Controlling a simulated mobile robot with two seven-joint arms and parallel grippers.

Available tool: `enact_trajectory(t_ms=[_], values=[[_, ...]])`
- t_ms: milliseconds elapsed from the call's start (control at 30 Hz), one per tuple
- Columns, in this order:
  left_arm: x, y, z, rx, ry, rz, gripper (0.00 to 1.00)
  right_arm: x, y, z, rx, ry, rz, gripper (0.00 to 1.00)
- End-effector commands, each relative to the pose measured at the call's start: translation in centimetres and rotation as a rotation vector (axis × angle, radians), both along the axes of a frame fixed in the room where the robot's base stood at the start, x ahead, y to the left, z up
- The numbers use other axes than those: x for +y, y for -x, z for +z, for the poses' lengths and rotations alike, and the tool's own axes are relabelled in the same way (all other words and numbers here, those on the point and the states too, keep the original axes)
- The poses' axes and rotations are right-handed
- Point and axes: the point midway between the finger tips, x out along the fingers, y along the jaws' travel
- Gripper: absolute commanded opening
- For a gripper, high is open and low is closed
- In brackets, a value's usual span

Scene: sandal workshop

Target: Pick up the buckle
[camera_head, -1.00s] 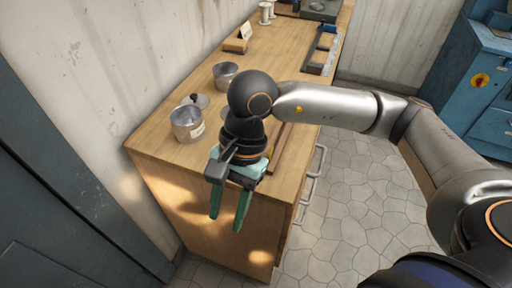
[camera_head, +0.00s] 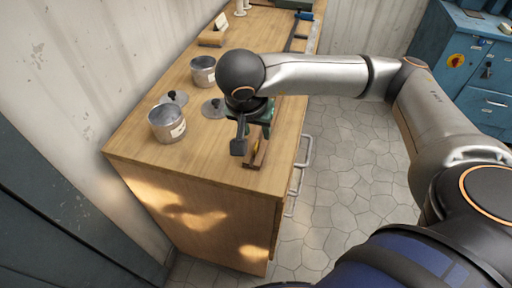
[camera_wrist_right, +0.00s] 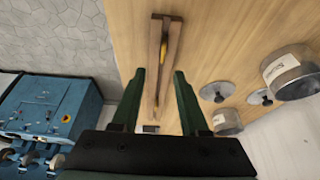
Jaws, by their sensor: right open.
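I cannot make out a buckle for certain in either view. My right gripper (camera_head: 253,135) is over the near end of the wooden bench (camera_head: 205,165), pointing down. In the right wrist view the right gripper (camera_wrist_right: 158,72) is open, with nothing held between its two green fingers. A narrow wooden holder (camera_wrist_right: 155,35) with a yellow-marked piece in it runs between and beyond the fingertips. A small dark piece (camera_wrist_right: 151,129) shows low between the fingers, too small to identify. My left gripper is out of view.
Two labelled metal pots, the near one (camera_head: 167,122) and the far one (camera_head: 203,71), stand left of my gripper. Their lids (camera_head: 214,108) lie beside them. A wooden block (camera_head: 211,39) is farther back. A blue cabinet (camera_head: 480,62) stands right, across open floor.

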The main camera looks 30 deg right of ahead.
Motion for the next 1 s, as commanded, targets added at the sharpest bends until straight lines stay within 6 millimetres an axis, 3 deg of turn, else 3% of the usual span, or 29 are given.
enact_trajectory(t_ms=[400, 700, 1000], values=[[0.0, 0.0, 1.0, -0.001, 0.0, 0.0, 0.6, -1.0, -1.2, -4.6, 0.002, 0.001, -0.002, 0.44], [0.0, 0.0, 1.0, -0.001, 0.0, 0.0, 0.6, -1.2, -1.4, -5.2, 0.0, 0.0, 0.0, 0.44], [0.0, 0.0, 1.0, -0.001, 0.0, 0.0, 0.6, -1.2, -1.4, -5.2, 0.0, 0.0, 0.0, 0.12]])
